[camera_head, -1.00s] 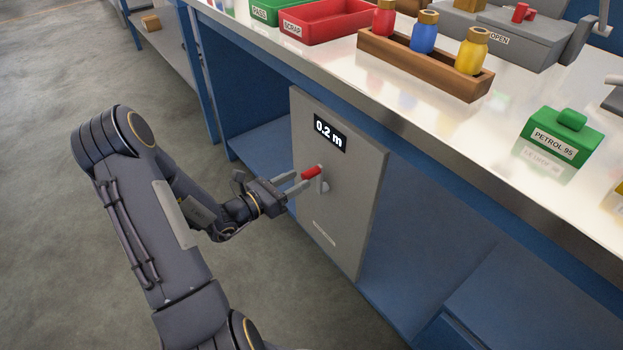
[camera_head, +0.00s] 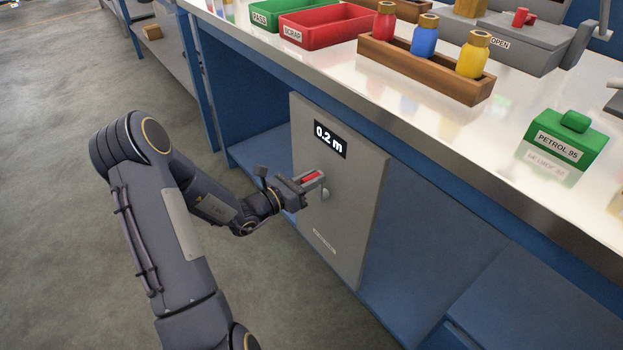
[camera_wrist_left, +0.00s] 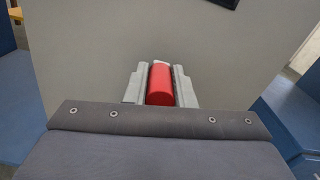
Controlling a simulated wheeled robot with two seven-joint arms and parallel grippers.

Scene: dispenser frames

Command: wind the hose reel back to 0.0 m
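The hose reel unit is a grey panel (camera_head: 347,215) on the front of the blue workbench. Its black display (camera_head: 330,139) reads 0.2 m. A red crank grip (camera_head: 311,176) sticks out from the panel below the display, on a short grey crank (camera_head: 325,193). My left gripper (camera_head: 314,179) is at the red grip, with one finger on each side. In the left wrist view the red grip (camera_wrist_left: 160,84) lies lengthwise between the two grey fingers, which sit close against its sides. The hose itself is not visible. My right gripper is out of view.
The bench top above holds a red scrap bin (camera_head: 322,30), a green bin (camera_head: 281,11), a wooden rack (camera_head: 424,67) with coloured bottles and a green petrol block (camera_head: 566,140). The bench's metal edge (camera_head: 420,146) overhangs the panel. The floor at left is clear.

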